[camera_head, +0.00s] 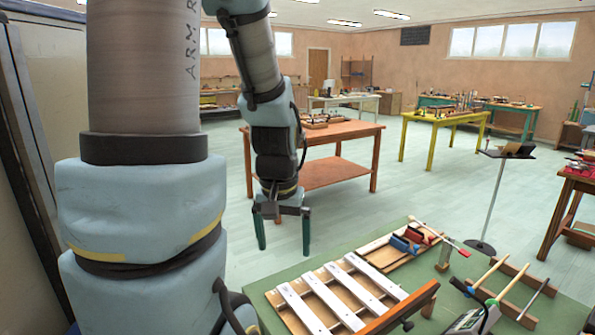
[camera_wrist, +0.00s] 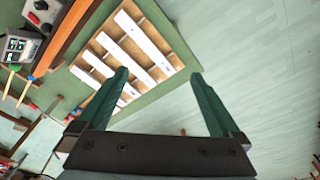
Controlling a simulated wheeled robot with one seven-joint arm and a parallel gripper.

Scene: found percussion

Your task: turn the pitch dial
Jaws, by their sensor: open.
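My gripper (camera_head: 284,250) hangs open and empty above the floor, just left of the green table in the head view. In the wrist view its two green fingers (camera_wrist: 160,75) are spread wide with nothing between them. A grey box with a dark round knob (camera_wrist: 41,6) is cut off at the top left of the wrist view. The knob may be the pitch dial, but I cannot read any label. My gripper is well apart from it.
A frame of white bars (camera_head: 349,290) lies on the green table (camera_head: 262,288) between my gripper and the device. Sticks (camera_head: 489,272) and wooden rails lie around the device. A music stand (camera_head: 492,200) stands behind. The floor left of the table is clear.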

